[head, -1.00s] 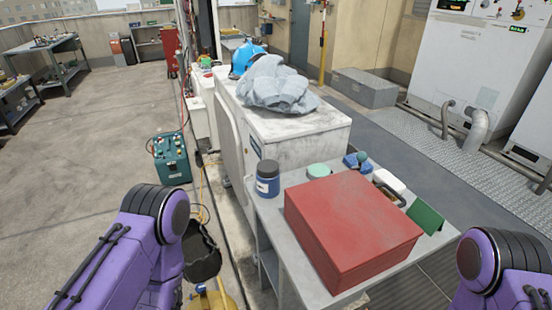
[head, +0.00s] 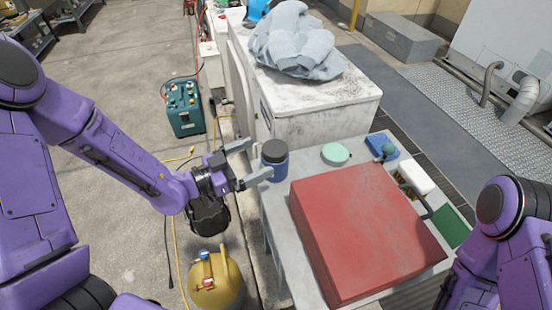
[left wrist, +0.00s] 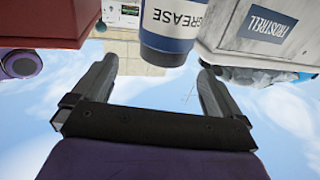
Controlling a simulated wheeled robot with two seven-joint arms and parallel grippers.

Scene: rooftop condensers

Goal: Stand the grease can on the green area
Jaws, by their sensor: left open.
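The grease can (head: 274,163) is blue with a dark lid and stands upright at the left edge of the grey table (head: 282,216). In the left wrist view the can (left wrist: 168,38) shows upside down with the word GREASE on its pale label. My left gripper (head: 257,161) is open at the can's left side, its fingers pointing toward it. In the left wrist view the can lies ahead, between the lines of the two fingers (left wrist: 155,75), with no grip on it. A flat dark green patch (head: 453,227) shows at the table's right, beside the red box. My right gripper is out of view.
A large red box (head: 362,225) fills most of the table. Behind it are a mint round tin (head: 336,154), a blue item (head: 384,147) and a white item (head: 416,177). A white condenser (head: 310,110) with grey cloth stands behind the table. A yellow cylinder (head: 217,283) stands at left.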

